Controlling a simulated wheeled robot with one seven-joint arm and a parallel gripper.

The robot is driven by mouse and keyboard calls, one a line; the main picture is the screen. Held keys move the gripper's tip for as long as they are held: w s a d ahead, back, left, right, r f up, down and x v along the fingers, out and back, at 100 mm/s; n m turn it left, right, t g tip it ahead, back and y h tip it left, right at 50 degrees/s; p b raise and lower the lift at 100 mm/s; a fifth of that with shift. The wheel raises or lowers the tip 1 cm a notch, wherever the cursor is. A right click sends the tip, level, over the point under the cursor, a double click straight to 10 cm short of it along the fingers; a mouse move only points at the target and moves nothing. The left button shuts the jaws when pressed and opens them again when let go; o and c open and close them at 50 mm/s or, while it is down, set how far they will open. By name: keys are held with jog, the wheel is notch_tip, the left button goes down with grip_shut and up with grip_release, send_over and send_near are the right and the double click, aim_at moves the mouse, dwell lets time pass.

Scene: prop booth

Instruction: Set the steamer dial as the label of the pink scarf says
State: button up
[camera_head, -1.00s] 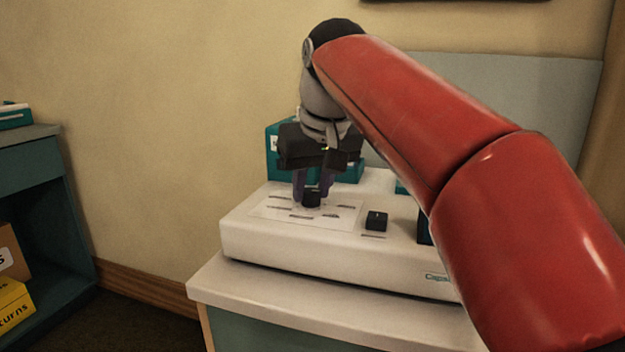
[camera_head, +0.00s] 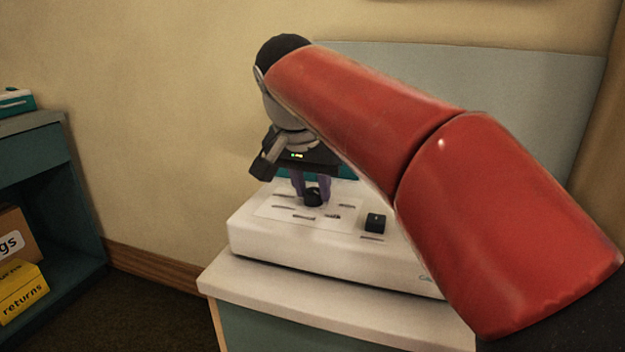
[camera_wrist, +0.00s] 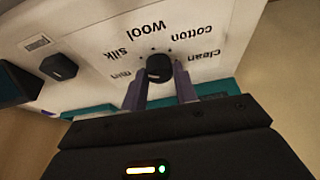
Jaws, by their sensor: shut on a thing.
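The steamer is a white box (camera_head: 290,246) on a small cabinet. Its black round dial (camera_head: 313,197) sits on a pale label panel. In the wrist view the dial (camera_wrist: 160,68) is ringed by the words min, silk, wool, cotton and clean, seen upside down. I cannot tell which word its pointer faces. My gripper (camera_head: 311,191) points down with its two purple fingers shut on the dial, one at each side; the fingers also show in the wrist view (camera_wrist: 161,78). The pink scarf and its label are not in view.
A square black knob or switch (camera_head: 375,222) stands on the steamer right of the dial. A teal shelf (camera_head: 60,165) at the left holds a yellow returns box (camera_head: 22,290). My red arm hides the steamer's right part. A grey-blue panel (camera_head: 500,95) stands behind.

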aim_at(304, 214)
jog(key=shift+m, duration=0.3)
jog(key=o, duration=1)
jog(key=v, duration=0.7)
jog(key=shift+s+a+r, duration=0.1)
jog(key=shift+r, duration=0.25)
